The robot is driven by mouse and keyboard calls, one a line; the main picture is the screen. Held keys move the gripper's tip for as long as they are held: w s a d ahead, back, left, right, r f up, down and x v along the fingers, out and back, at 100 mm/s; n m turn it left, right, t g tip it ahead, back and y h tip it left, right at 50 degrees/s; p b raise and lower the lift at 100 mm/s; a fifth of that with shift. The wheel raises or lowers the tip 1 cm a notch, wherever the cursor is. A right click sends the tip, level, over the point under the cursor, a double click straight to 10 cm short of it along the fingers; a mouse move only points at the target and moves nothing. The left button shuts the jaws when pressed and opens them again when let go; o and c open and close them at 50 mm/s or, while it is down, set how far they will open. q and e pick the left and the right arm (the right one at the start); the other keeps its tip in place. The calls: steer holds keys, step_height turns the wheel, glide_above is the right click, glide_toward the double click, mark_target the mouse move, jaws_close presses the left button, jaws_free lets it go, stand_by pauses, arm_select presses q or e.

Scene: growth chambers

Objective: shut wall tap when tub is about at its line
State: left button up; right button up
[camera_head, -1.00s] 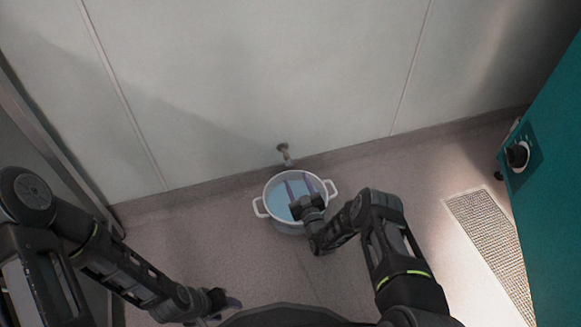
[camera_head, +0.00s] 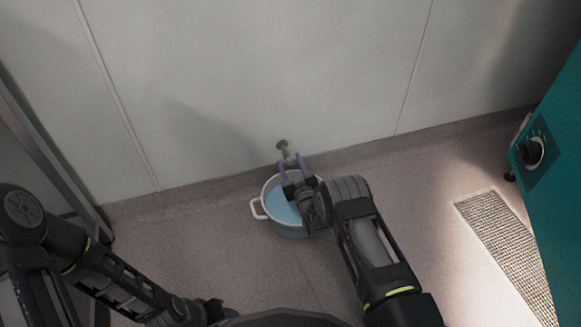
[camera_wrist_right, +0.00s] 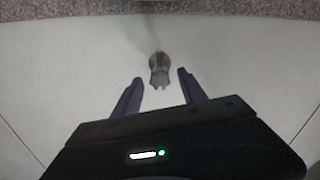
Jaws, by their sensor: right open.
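The wall tap (camera_head: 283,147) sticks out low from the pale wall, above the tub. In the right wrist view the tap (camera_wrist_right: 159,68) lies ahead of my fingertips, roughly centred between them. The white tub (camera_head: 258,208) stands on the floor under the tap, with blue water (camera_head: 282,207) in it. My right arm covers part of the tub, and I cannot make out its line. My right gripper (camera_head: 292,163) is open and empty over the tub, its purple fingers just short of the tap; it also shows in the right wrist view (camera_wrist_right: 160,92). My left gripper (camera_head: 225,312) is low at the left, its fingers mostly hidden.
A teal cabinet (camera_head: 558,150) with a black knob (camera_head: 531,152) stands at the right. A floor grate (camera_head: 505,240) lies beside it. The floor left of the tub is clear.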

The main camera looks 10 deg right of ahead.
steer(key=shift+c, duration=0.4)
jaws_close()
